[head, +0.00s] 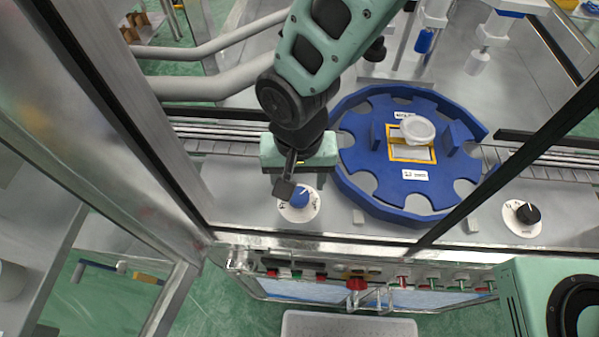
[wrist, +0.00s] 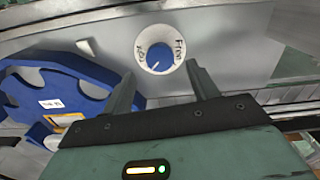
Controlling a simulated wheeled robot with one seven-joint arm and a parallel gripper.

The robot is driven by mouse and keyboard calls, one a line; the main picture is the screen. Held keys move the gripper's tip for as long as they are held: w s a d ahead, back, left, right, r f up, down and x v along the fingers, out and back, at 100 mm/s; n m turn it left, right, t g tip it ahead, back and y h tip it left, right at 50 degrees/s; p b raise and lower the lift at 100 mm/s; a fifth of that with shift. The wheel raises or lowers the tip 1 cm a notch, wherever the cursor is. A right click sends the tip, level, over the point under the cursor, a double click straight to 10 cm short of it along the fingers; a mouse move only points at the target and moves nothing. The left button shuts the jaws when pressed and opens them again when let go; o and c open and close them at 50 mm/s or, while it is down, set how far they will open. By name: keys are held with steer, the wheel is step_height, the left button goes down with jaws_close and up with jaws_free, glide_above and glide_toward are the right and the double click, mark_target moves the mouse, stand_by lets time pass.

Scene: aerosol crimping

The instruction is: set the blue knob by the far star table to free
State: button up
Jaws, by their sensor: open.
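The blue knob (head: 299,199) sits on a round white dial on the grey deck, beside the blue star table (head: 352,190). In the wrist view the knob (wrist: 160,56) is in plain sight, with "Free" on the dial's right side and another label, hard to read, on its left.
A black knob (head: 528,213) on a white dial is right of the star table. A clear-looking round lid (head: 418,129) lies on the table's middle. A metal frame post (head: 135,110) stands left of my arm. Buttons line the front panel (head: 340,272).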

mark_target(299, 195)
steer(key=shift+f+p, duration=0.4)
steer(key=shift+f, duration=1.9)
steer(key=c, duration=1)
